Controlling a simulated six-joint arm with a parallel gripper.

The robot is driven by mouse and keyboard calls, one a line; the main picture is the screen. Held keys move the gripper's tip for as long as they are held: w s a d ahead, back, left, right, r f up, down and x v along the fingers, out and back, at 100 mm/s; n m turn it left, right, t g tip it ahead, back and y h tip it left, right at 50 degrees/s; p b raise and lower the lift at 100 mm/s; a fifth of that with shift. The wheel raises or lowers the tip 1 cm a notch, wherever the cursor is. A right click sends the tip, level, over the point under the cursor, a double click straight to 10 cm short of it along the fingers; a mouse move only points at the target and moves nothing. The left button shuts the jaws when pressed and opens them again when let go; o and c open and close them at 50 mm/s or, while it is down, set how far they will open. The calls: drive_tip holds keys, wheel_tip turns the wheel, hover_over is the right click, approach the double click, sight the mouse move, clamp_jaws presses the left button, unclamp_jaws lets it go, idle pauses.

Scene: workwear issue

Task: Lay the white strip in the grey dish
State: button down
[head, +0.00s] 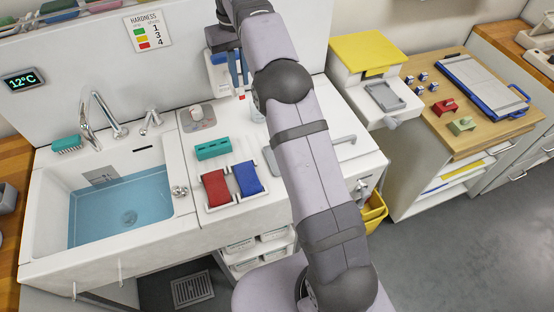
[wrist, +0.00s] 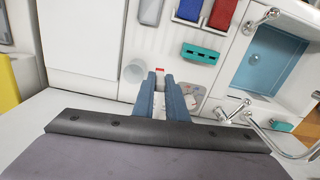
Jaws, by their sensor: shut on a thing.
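My gripper (head: 240,84) is at the back of the white counter, near the wall. Its blue fingers also show in the wrist view (wrist: 162,84), shut on the white strip (wrist: 160,82). The strip's red end (head: 241,97) sticks out past the fingertips, pointing down above the counter. Most of the strip is hidden between the fingers. A light grey, dish-like piece (head: 270,161) shows on the counter right of the blue holder, mostly behind my arm; I cannot tell its full shape.
Red (head: 215,188) and blue (head: 247,178) holders and a teal block (head: 213,149) stand on the counter. The water-filled sink (head: 120,210) and tap lie left.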

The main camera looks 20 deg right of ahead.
drive_tip(key=s+d+r+m, duration=0.1)
drive_tip(key=s+d+r, duration=0.1)
drive_tip(key=s+d, duration=0.45)
drive_tip(key=s+f, duration=0.5)
drive_tip(key=s, duration=0.2)
wheel_tip(320, 180, down, 10)
drive_tip(key=p, duration=0.2)
drive_tip(key=shift+a, duration=0.45)
drive_tip(key=shift+w, duration=0.1)
drive_tip(key=shift+f, duration=0.35)
drive_tip(key=shift+f, duration=0.15)
